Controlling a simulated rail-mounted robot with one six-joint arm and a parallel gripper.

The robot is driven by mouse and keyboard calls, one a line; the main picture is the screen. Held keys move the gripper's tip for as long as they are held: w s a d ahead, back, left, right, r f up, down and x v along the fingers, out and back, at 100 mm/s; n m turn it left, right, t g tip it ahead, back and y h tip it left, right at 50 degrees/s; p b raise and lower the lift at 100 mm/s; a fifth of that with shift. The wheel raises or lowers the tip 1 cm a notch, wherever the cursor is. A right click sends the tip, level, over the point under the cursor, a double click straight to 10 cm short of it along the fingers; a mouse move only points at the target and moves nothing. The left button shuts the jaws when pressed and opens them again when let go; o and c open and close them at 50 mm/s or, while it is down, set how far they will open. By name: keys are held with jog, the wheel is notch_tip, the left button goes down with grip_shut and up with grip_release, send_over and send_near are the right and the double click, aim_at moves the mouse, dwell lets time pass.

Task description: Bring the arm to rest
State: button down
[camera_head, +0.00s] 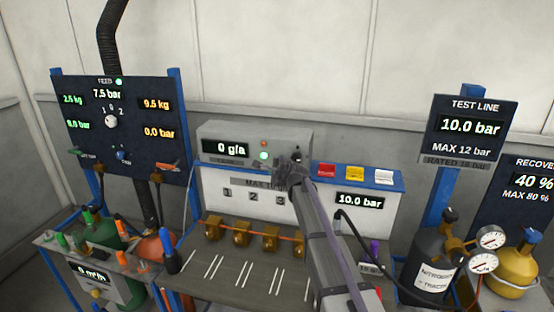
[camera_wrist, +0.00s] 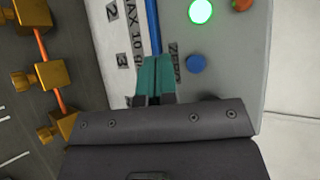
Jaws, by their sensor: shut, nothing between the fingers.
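My gripper (camera_head: 293,165) is at the end of my grey arm, which reaches up from the bottom right of centre in the head view. It is in front of the grey box with the "0 g/a" display (camera_head: 231,149). In the wrist view, the teal fingertips of my gripper (camera_wrist: 155,75) are together with nothing between them. They point at the panel near a blue button (camera_wrist: 196,64) and a lit green lamp (camera_wrist: 201,11). I cannot tell whether the fingertips touch the panel.
Brass valves (camera_head: 242,237) stand in a row on the bench below my gripper. A feed panel (camera_head: 120,125) is at left. Red, yellow and white blocks (camera_head: 355,173) sit right of my gripper. A dark nitrogen cylinder (camera_head: 433,265) and a yellow cylinder (camera_head: 515,270) stand at right.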

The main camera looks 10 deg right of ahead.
jog(key=s+f+n+g+h+b, duration=0.1)
jog(key=s+f+n+g, duration=0.3)
jog(key=s, duration=1)
jog(key=s+f+n+g+h+b, duration=0.1)
jog(key=s+f+n+g+b, duration=0.3)
jog(key=s+f+n, duration=0.4)
jog(key=s+d+f+n+g+h+b, duration=0.1)
jog(key=s+f+n+g, duration=0.3)
jog(key=s, duration=1.7)
jog(key=f+n+b, duration=0.1)
jog(key=n, duration=0.1)
jog(key=shift+s+f+n+g+b, duration=0.15)
jog(key=shift+f+n+g+b, duration=0.15)
jog(key=shift+f+b, duration=0.1)
